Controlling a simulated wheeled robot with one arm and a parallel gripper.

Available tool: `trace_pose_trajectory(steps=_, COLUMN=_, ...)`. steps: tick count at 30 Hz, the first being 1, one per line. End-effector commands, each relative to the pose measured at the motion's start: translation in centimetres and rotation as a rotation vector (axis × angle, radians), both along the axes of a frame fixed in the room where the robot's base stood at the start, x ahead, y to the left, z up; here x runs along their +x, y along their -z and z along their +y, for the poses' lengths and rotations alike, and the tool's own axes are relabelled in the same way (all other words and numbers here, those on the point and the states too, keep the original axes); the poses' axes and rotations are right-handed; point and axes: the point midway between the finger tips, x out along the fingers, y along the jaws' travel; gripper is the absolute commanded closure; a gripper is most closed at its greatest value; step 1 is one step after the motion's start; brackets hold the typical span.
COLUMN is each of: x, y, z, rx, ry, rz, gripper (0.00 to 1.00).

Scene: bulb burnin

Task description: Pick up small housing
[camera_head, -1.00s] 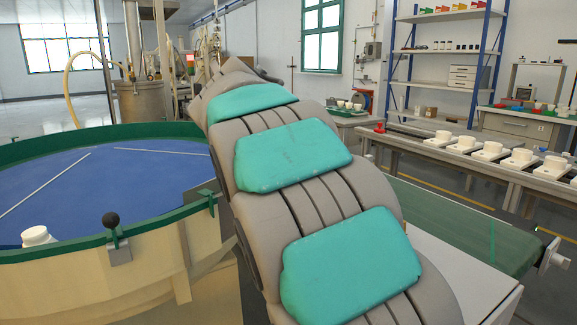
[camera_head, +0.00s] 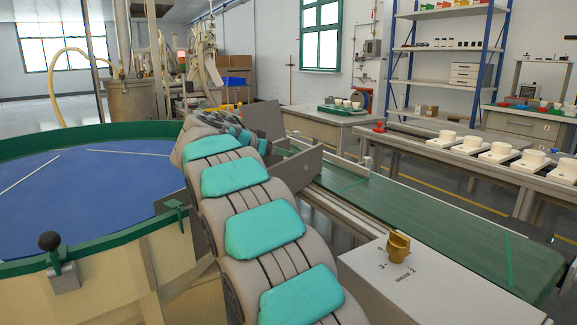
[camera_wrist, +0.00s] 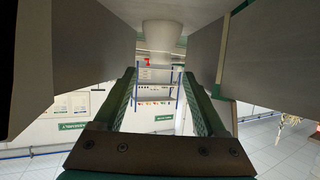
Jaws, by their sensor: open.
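In the wrist view, the two dark green fingers of my gripper (camera_wrist: 160,78) stand apart with nothing between them. A pale, round, flared piece (camera_wrist: 165,36), which looks like a small housing, shows beyond the fingertips at the top centre. It appears apart from the fingers, between two grey panels. In the head view, my arm reaches to the near side of two grey plates by the green conveyor, and my gripper is mostly hidden there. No housing can be made out at that spot in the head view.
Grey plates (camera_head: 292,170) stand close around my arm's end at the green belt (camera_head: 430,220). A blue-floored round bowl (camera_head: 75,195) with a green rim is at left. Several white cups (camera_head: 503,147) stand on the right bench. A grey box with a yellow knob (camera_head: 398,245) is in front.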

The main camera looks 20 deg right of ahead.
Motion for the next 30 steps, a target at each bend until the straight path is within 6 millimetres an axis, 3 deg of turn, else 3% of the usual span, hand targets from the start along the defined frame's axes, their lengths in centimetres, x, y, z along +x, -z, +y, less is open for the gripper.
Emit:
trace_pose_trajectory(steps=7, x=0.9, y=0.8, z=-1.2, rx=-0.001, ry=-0.002, rz=0.001, gripper=0.26)
trace_pose_trajectory(steps=16, x=2.7, y=2.6, z=-4.2, rx=0.0, ry=-0.001, rz=0.002, gripper=0.26)
trace_pose_trajectory(steps=25, x=3.0, y=2.8, z=-4.6, rx=0.0, ry=-0.002, rz=0.0, gripper=0.26)
trace_pose_trajectory(steps=30, x=3.0, y=2.8, z=-4.6, rx=0.0, ry=-0.002, rz=0.0, gripper=0.44)
